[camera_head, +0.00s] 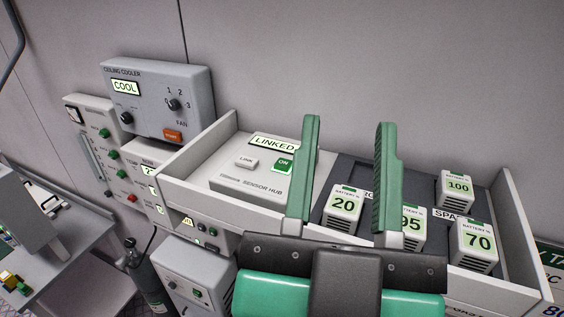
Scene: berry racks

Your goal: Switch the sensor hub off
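The sensor hub (243,189) is a white box at the left end of an open drawer. Its display (273,143) reads LINKED. A green switch (283,165) on its top reads ON and is lit, beside a white LINK button (246,161). My gripper (346,135) is in the foreground with its two green fingers upright and spread apart. It is open, with nothing held between the fingers. The left finger rises just right of the ON switch in the picture and covers the hub's right edge; I cannot tell whether it touches.
Battery blocks reading 20 (344,203), 95 (411,236), 100 (456,188) and 70 (476,243) sit in the right part of the drawer (190,154). The ceiling cooler panel (152,100) is on the wall at left. A bench (62,262) stands at lower left.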

